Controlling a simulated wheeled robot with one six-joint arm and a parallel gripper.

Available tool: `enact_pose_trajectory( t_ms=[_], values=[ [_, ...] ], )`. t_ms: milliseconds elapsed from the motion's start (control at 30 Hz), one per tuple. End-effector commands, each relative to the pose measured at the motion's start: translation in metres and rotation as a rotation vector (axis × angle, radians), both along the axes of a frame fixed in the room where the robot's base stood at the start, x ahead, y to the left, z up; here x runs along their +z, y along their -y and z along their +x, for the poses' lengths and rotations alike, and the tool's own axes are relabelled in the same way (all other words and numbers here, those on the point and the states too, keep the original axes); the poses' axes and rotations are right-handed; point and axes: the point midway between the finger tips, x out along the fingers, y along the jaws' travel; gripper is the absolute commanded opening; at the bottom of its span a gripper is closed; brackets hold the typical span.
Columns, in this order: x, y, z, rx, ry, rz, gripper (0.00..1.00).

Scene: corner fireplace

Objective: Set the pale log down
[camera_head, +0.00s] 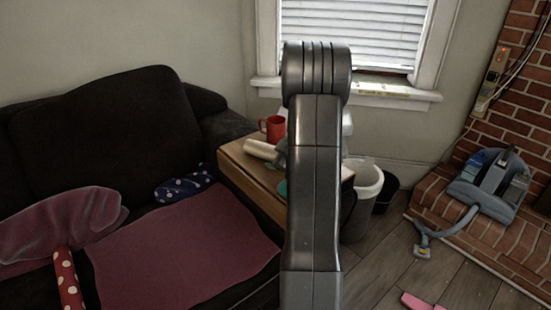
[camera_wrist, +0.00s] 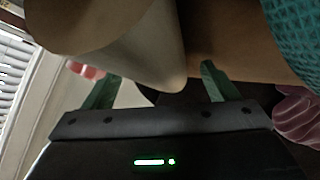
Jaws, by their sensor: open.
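The pale log (camera_head: 262,149) lies on the wooden side table (camera_head: 236,160), near the red mug (camera_head: 272,128). In the wrist view the log (camera_wrist: 150,50) is large and close, and its near end lies between the two green fingers. My gripper (camera_wrist: 161,74) is open, with a finger on either side of that end. I cannot tell whether either finger touches it. In the head view my arm covers most of the gripper and the table's right part.
A teal item (camera_wrist: 295,35) is close by at the upper right of the wrist view. A dark sofa (camera_head: 100,120) stands left of the table. A blue-grey vacuum (camera_head: 490,185) sits on the brick hearth.

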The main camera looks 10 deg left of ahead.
Motion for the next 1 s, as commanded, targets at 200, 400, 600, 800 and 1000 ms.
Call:
enact_pose_trajectory(
  t_ms=[200,400,600,800,1000],
  values=[
    [0.000,-0.001,0.001,-0.001,0.000,-0.001,0.81],
    [0.000,-0.001,0.001,-0.001,0.000,-0.001,0.45],
    [0.001,-0.001,0.001,0.000,0.001,0.001,0.13],
    [0.004,-0.001,0.001,0.000,0.001,0.001,0.12],
    [0.037,0.000,0.001,0.000,0.004,0.001,0.00]
  ],
)
